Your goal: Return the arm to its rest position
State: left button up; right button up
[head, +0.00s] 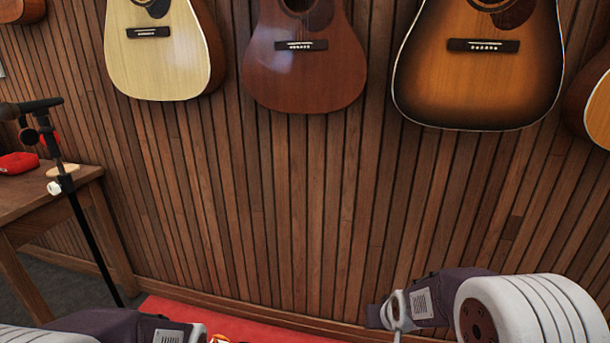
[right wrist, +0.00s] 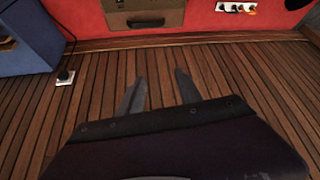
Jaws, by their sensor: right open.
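My right arm comes in at the lower right of the head view, with its right gripper (head: 397,318) near the bottom edge in front of the slatted wall. In the right wrist view the same gripper (right wrist: 160,84) shows two dark fingers spread apart with nothing between them. My left arm shows at the lower left of the head view; the end of its left gripper (head: 198,335) is cut off by the bottom edge, so its fingers are hidden.
Several guitars, including a sunburst one (head: 480,75), hang on the wooden wall (head: 290,190). A wooden table (head: 75,190) and a microphone stand (head: 90,240) are at left. A red floor covering (head: 255,325) lies below. A brown case-like box (right wrist: 145,17) shows in the wrist view.

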jog(key=s+a+f+g, duration=0.15)
jog(key=s+g, duration=0.35)
jog(key=s, duration=1.2)
notch_tip(320, 180, up, 28)
jog(key=p, duration=2.8)
jog(key=shift+s+d+p, duration=0.15)
jog(key=shift+d+p, duration=0.05)
jog(key=shift+p, duration=0.2)
